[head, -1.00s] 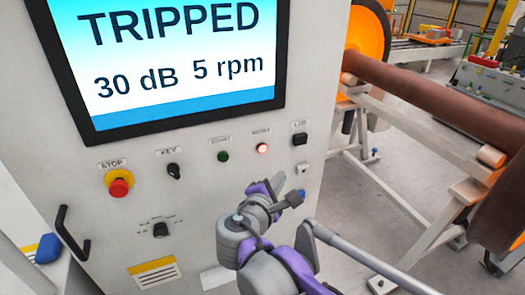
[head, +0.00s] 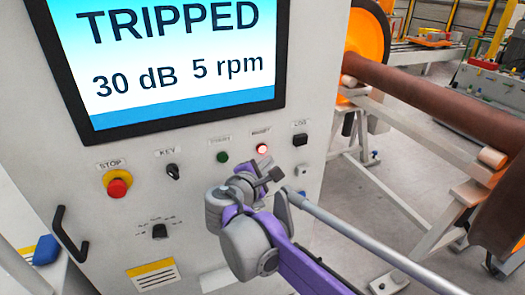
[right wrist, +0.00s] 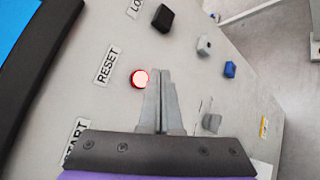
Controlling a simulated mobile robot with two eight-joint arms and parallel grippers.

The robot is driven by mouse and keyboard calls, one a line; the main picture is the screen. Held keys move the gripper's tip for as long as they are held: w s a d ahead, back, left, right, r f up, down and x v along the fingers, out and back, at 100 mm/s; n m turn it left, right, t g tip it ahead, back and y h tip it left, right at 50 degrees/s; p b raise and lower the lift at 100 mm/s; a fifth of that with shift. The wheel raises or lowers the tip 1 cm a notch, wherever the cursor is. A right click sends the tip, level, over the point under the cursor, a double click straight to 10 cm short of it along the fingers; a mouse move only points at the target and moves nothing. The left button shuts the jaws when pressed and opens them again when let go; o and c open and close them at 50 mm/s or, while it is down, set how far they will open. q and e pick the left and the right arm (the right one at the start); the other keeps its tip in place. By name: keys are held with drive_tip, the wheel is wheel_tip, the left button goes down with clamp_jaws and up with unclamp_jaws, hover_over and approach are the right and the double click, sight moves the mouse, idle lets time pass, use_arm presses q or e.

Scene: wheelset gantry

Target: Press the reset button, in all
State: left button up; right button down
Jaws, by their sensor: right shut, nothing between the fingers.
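The reset button (head: 262,149) is a small red-lit round button on the light grey control panel, under its own label. In the right wrist view the lit button (right wrist: 140,78) sits beside the RESET label (right wrist: 107,66). My right gripper (head: 265,163) is shut and empty, its fingers pointing at the panel just below the button. In the right wrist view its closed fingertips (right wrist: 161,73) appear right next to the button; I cannot tell whether they touch it. The screen (head: 180,60) reads TRIPPED, 30 dB, 5 rpm. My left gripper is not in view.
The panel also carries a green start button (head: 222,157), a black log button (head: 299,140), a key switch (head: 173,171), a red stop button (head: 117,186) and a rotary knob (head: 160,231). A black handle (head: 70,234) sticks out at left. A brown axle (head: 420,95) lies on a stand at right.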

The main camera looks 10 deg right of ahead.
sight(269, 149)
drive_tip(key=shift+w+a, duration=0.25)
drive_tip(key=shift+w, duration=0.65)
drive_tip(key=shift+w, duration=0.1)
idle(1.3)
drive_tip(key=shift+w+a+p, duration=0.1)
drive_tip(key=shift+w+p, duration=0.2)
drive_tip(key=shift+w, duration=0.05)
drive_tip(key=shift+w+a, duration=0.1)
drive_tip(key=shift+w, duration=0.25)
idle(0.7)
drive_tip(key=shift+s, duration=0.1)
drive_tip(key=shift+s+d, duration=0.2)
drive_tip(key=shift+s, duration=0.5)
